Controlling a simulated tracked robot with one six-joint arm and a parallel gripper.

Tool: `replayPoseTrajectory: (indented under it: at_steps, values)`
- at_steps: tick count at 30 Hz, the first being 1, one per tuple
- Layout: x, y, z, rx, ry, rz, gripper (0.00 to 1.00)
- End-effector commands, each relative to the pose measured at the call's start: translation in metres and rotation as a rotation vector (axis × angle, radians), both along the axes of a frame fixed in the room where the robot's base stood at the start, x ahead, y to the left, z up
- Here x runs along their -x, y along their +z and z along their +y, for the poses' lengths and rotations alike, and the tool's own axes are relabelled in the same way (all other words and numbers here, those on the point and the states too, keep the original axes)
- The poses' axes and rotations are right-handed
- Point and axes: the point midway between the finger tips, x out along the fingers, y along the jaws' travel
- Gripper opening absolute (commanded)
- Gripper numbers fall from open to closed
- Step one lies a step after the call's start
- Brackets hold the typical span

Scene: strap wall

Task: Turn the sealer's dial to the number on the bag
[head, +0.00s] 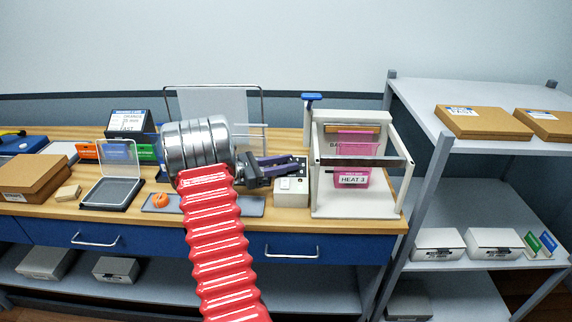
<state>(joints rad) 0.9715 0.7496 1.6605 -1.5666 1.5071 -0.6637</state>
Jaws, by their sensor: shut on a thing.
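A pink bag (352,178) with a white label reading "HEAT 3" hangs in the white-framed sealer (318,190) at the right end of the bench. The sealer's control box (291,199), pale with a dark upper part, stands against the sealer's left side. My gripper (294,163) has purple fingers pointing right, with their tips at the top of this box. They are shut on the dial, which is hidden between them. The dial's numbers and setting cannot be read from here.
A blue-topped lever (312,97) rises close behind my gripper. A grey mat (248,206) with an orange tape roll (160,201), a black-framed scale (112,192) and cardboard boxes (32,177) lie to the left. A grey shelf unit (415,190) stands right of the bench.

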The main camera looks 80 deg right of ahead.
Motion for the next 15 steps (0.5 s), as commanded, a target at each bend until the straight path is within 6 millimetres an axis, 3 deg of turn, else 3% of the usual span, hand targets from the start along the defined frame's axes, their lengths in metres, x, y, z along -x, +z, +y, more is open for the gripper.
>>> replayPoseTrajectory:
  at_steps: [5,6,12,15]
  values:
    - [0.0001,0.0009,-0.0003,0.001,0.001,0.001,0.06]
    - [0.0001,0.0009,-0.0003,0.001,0.002,0.001,0.31]
    - [0.0001,0.0005,-0.0001,0.0,0.002,0.0,0.45]
    - [0.0001,0.0003,-0.0001,0.0,0.002,0.0,0.47]
